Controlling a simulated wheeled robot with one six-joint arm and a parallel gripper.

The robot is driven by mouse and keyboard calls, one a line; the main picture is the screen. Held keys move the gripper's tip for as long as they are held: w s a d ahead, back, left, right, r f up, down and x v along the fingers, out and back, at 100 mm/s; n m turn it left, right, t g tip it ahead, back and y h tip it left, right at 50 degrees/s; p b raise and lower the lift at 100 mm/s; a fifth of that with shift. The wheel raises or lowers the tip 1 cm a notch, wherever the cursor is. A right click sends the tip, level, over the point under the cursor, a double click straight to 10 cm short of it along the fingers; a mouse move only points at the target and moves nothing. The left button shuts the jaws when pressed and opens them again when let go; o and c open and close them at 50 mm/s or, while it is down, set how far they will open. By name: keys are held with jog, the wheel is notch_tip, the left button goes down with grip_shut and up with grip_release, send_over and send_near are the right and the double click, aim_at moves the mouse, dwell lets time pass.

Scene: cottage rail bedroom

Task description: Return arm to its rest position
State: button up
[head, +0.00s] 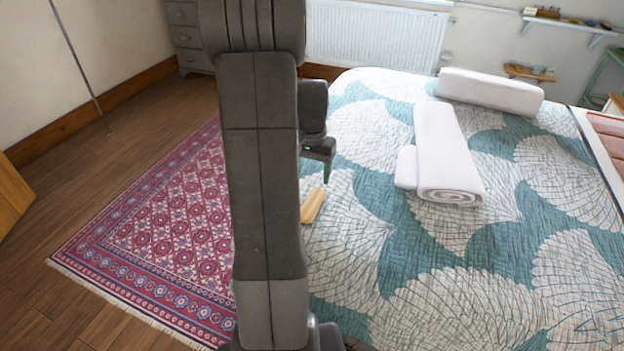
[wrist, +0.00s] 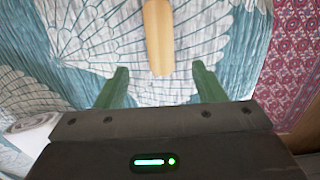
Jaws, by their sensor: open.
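My gripper (wrist: 160,92) is open and empty in the wrist view, its two green fingers spread apart above the bed. In the head view my gripper (head: 327,172) shows partly beside my upright arm, over the left side of the bed. A light wooden piece (wrist: 158,35) lies on the quilt, ahead of the fingers and apart from them. It also shows in the head view (head: 313,206), partly hidden by my arm.
The bed (head: 450,290) has a teal and white quilt. Several rolled white towels (head: 445,150) lie on it. A red patterned rug (head: 170,240) covers the floor at left. A radiator (head: 375,35) and grey drawers (head: 190,35) stand at the back.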

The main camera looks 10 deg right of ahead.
aim_at(312, 202)
dwell(0.3)
jog(key=shift+f+b, duration=0.5)
jog(key=shift+f, duration=3.6)
